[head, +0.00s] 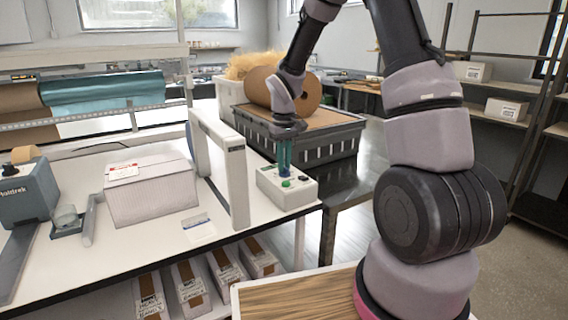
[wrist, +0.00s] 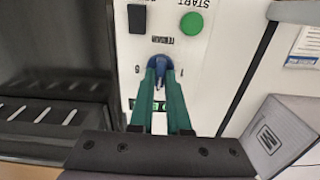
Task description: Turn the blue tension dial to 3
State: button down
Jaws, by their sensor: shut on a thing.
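The blue tension dial (wrist: 158,62) sits on a pale control box (head: 297,193) at the right end of the white bench. My gripper (wrist: 160,75) points down at the box, its green fingers shut on the dial. In the head view my gripper (head: 284,168) is over the box and the fingers mostly cover the dial. In the wrist view the word TENSION is printed beside the dial, and a 6 and a 1 show on either side of it. The dial's pointer and the number 3 cannot be made out.
A green START button (wrist: 191,23) and a black switch (wrist: 137,18) are on the same box. A white upright frame (head: 235,180) stands close to its left. A grey crate (head: 330,140) with a brown roll (head: 312,92) is behind. A pale carton (head: 150,188) is on the bench.

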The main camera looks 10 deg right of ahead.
jog(key=c, duration=0.9)
grip_release()
notch_tip(320, 180, up, 11)
jog(key=shift+f, duration=0.1)
jog(key=s+d+r+m+t, duration=0.2)
jog(key=s+r, duration=0.3)
jog(key=s, duration=0.2)
jog(key=s+d+r+m+t+y, duration=0.1)
jog(key=s+d+r+m+t, duration=0.1)
jog(key=s+r, duration=0.3)
jog(key=s+d+r+m+t+y, duration=0.1)
jog(key=s+d+r+m+t, duration=0.1)
jog(key=s+r, duration=0.4)
jog(key=shift+s+r+m+t, duration=0.1)
jog(key=shift+s+m+t, duration=0.3)
jog(key=shift+s, duration=0.85)
jog(key=shift+s+m+t, duration=0.2)
jog(key=shift+s+m, duration=0.3)
jog(key=shift+s, duration=0.75)
